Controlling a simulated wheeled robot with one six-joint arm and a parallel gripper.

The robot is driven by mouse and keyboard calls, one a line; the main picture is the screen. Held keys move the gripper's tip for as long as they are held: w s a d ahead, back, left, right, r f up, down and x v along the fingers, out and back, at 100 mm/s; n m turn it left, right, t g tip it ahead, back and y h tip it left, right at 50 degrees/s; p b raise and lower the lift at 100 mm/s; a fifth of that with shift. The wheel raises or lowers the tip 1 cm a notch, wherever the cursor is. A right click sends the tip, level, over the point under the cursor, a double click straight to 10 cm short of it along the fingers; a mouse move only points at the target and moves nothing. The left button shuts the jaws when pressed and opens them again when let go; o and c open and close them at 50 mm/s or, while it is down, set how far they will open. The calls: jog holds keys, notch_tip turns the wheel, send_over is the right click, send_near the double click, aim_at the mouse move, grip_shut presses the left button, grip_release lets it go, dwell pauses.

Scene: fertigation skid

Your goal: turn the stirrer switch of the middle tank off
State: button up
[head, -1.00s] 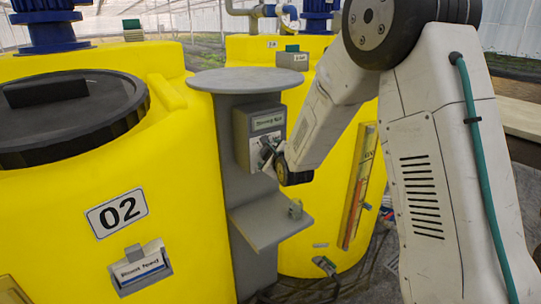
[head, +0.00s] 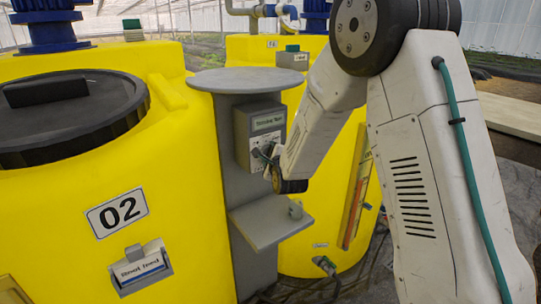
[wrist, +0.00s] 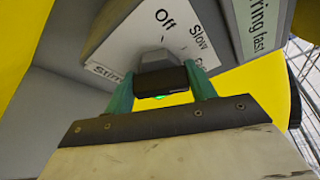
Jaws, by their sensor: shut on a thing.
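The stirrer switch box (head: 243,122) is a grey box on the grey column beside tank 02 (head: 160,215). In the wrist view its white face (wrist: 128,42) reads "Off" and "Slow", with a further word partly covered. My gripper (wrist: 160,86) has its two teal fingers on either side of the dark switch knob (wrist: 160,77), shut on it. A grey part of the knob shows behind the dark bar, below "Off" and "Slow". I cannot tell for certain which word it points at. In the head view my gripper (head: 268,154) is at the box face, partly hidden by my wrist.
A green label reading "Stirring fast" (wrist: 262,25) is above the switch face. A round grey plate (head: 245,80) tops the column, and a grey shelf (head: 268,222) juts out below the box. A second yellow tank (head: 310,225) stands behind, with a level gauge.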

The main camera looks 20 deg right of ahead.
jog(key=n, duration=0.1)
jog(key=n+t, duration=0.1)
jog(key=n, duration=0.1)
jog(key=shift+f+h, duration=0.25)
jog(key=shift+h, duration=0.05)
jog(key=n+t, duration=0.1)
jog(key=n, duration=0.2)
jog(key=shift+f+n+t, duration=0.1)
jog(key=shift+n+t, duration=0.2)
jog(key=shift+t, duration=0.1)
jog(key=n+t+y, duration=0.1)
jog(key=n, duration=0.2)
jog(key=n+t+y, duration=0.1)
jog(key=n, duration=0.3)
jog(key=shift+f, duration=0.1)
jog(key=shift+n, duration=0.5)
jog(key=o, duration=1)
jog(key=shift+s, duration=0.1)
jog(key=v, duration=0.7)
jog(key=shift+s+f, duration=0.2)
jog(key=shift+s, duration=0.1)
